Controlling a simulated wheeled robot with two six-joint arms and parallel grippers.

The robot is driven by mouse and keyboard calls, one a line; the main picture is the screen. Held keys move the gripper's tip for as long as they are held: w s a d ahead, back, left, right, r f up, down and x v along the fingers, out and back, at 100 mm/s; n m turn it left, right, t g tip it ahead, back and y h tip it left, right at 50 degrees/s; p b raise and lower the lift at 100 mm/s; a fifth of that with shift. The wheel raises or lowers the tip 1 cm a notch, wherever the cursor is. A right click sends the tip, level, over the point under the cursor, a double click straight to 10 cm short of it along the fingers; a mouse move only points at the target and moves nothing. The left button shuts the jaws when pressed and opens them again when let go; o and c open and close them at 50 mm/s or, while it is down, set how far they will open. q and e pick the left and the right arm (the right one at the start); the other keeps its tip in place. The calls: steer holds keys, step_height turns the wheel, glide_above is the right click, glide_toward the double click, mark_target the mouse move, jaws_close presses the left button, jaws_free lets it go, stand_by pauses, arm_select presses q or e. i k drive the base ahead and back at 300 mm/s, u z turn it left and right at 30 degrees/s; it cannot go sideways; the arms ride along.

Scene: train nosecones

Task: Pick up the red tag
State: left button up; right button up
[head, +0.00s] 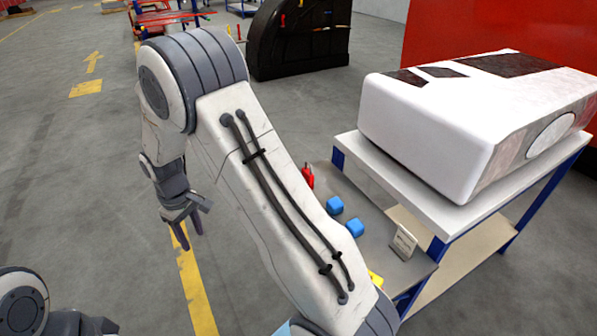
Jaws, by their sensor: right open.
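The red tag (308,176) is a small red piece at the far left of the low grey shelf, just beyond my right forearm, which may hide part of it. My right gripper (190,233) hangs open and empty over the floor, pointing down. It is well to the left of the red tag and apart from it, with my right arm between them. Of my left arm only a part shows at the bottom left corner; its gripper does not show.
A yellow item (376,278) is partly behind my arm. A white nosecone (440,125) rests on a blue-legged table (440,213). The floor at left is clear.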

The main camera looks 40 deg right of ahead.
mark_target(307, 173)
steer(key=z, duration=0.5)
steer(key=i, duration=1)
steer(key=z, duration=0.7)
